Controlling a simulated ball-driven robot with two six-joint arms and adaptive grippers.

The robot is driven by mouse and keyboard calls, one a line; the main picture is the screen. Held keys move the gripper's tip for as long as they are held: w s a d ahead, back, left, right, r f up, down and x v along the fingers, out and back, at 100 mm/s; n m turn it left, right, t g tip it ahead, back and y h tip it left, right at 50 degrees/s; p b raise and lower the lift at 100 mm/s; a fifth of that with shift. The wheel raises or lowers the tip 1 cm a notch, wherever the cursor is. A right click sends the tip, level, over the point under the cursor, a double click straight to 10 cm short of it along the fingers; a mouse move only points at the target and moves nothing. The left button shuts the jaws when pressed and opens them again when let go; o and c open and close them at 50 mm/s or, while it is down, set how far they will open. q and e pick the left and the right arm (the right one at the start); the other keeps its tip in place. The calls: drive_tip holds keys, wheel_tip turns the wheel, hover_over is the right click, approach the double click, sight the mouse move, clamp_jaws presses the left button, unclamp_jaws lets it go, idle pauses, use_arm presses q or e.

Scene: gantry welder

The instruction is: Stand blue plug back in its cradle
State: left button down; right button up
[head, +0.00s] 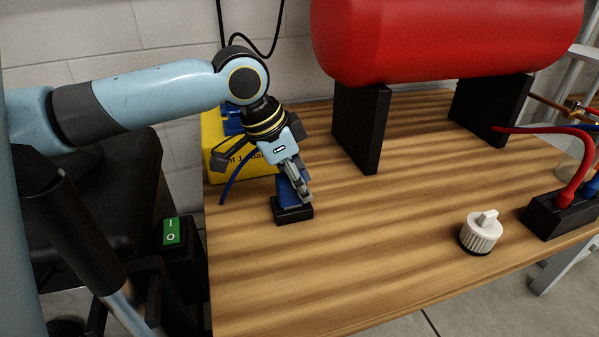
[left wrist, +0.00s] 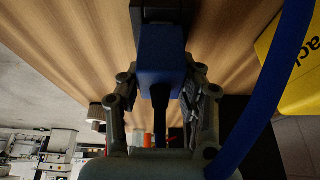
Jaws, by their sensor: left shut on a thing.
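The blue plug (head: 287,191) stands roughly upright at the black cradle (head: 293,213) on the wooden table. Its lower end meets the cradle; I cannot tell how deep it sits. My left gripper (head: 298,190) is shut on the blue plug from above. In the left wrist view the plug (left wrist: 164,58) is between the two fingers (left wrist: 160,88), with the dark cradle (left wrist: 163,8) beyond it. A blue cable (left wrist: 262,100) runs along the right there. My right gripper is not in view.
A yellow box (head: 218,150) stands behind the gripper. A red tank (head: 445,35) rests on black supports (head: 358,128) at the back. A white knob (head: 481,233) and a black block (head: 560,214) with red and blue plugs are at the right. The table's front middle is clear.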

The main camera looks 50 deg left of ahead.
use_arm(q)
drive_tip(key=c, duration=0.8)
unclamp_jaws()
wheel_tip(320, 180, up, 9)
drive_tip(key=shift+f, duration=0.15)
drive_tip(key=shift+r, duration=0.6)
